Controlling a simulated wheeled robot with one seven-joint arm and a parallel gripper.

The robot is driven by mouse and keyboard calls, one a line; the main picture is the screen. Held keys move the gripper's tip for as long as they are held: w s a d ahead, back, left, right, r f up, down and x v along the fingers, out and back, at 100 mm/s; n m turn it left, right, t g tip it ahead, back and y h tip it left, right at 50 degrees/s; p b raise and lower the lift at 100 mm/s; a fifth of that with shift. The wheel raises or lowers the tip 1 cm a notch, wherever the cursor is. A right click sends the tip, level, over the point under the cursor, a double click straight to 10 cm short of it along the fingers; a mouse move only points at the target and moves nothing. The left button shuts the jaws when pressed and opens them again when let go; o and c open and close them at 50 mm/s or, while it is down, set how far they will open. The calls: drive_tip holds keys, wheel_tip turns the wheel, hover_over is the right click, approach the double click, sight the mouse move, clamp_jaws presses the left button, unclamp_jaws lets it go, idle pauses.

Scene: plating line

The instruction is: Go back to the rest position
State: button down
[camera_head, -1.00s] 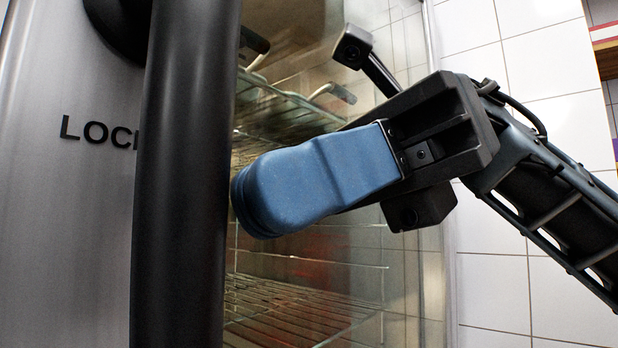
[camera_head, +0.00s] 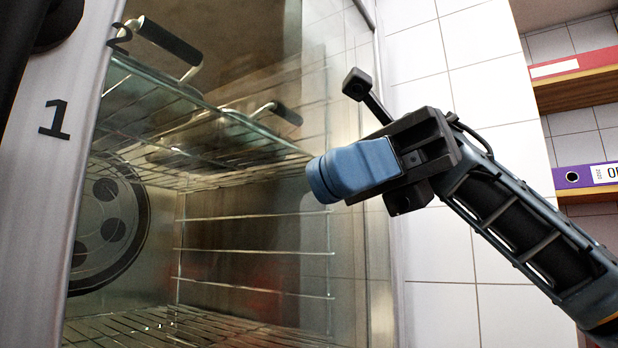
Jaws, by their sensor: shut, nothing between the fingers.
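My gripper (camera_head: 322,180) is in the right half of the head view, at the end of my arm, which reaches in from the lower right. Its blue fingers are closed together and hold nothing. It points left, in front of the right edge of the glass-fronted oven cabinet (camera_head: 362,290). I cannot tell how far it is from the glass.
Inside the cabinet are an upper wire rack (camera_head: 215,128) with handled pans, a lower rack (camera_head: 190,330) and a round fan cover (camera_head: 105,225). A steel panel marked 1 and 2 (camera_head: 40,210) stands at left. A tiled wall and shelves (camera_head: 575,92) are at right.

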drive_tip(key=shift+w+d+r, duration=0.3)
drive_tip(key=shift+w+d, duration=0.15)
drive_tip(key=shift+w, duration=0.05)
drive_tip(key=shift+f, duration=0.1)
